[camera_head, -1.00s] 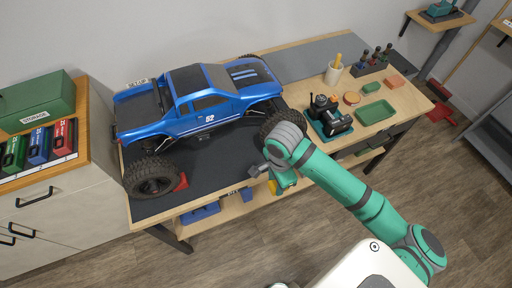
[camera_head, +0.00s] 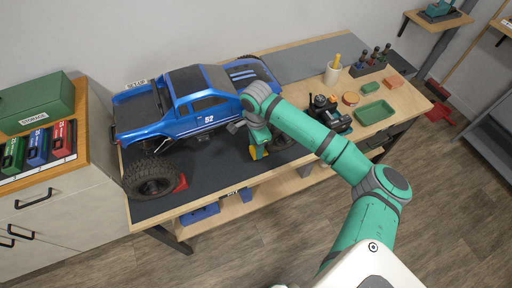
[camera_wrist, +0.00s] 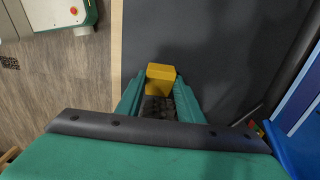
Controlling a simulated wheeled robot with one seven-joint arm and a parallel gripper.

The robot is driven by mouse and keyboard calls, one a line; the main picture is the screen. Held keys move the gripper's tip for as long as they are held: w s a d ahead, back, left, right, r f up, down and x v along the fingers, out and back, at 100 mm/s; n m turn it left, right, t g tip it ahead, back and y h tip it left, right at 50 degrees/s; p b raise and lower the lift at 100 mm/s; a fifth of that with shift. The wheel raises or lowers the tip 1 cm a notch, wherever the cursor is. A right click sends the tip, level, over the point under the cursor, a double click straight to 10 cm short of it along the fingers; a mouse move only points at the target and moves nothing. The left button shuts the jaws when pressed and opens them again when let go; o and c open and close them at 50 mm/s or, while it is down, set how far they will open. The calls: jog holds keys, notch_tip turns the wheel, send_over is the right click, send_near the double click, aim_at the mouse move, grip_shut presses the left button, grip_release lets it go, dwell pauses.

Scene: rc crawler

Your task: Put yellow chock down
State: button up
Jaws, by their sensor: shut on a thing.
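The yellow chock (camera_wrist: 160,76) is between my gripper's fingertips in the wrist view. My gripper (camera_head: 258,153) is shut on it and points down beside the blue truck's near side, over the front part of the dark mat (camera_head: 207,181). In the head view only a little yellow (camera_head: 264,154) shows at the fingertips. I cannot tell whether the chock touches the mat. The blue truck (camera_head: 195,103) stands on the mat, with a big black wheel (camera_head: 152,177) at the near left. A red chock (camera_head: 181,183) sits against that wheel.
To the right on the workbench are a dark and green device (camera_head: 329,113), a green tray (camera_head: 374,112), a white cup (camera_head: 332,74) and a tool rack (camera_head: 370,65). Bare mat lies between the red chock and my gripper.

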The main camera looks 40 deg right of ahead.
jog(key=shift+f, duration=0.3)
jog(key=shift+f, duration=0.4)
jog(key=shift+w+f, duration=0.1)
jog(key=shift+f, duration=0.1)
jog(key=o, duration=1.2)
jog(key=shift+r, duration=0.1)
notch_tip(320, 180, up, 13)
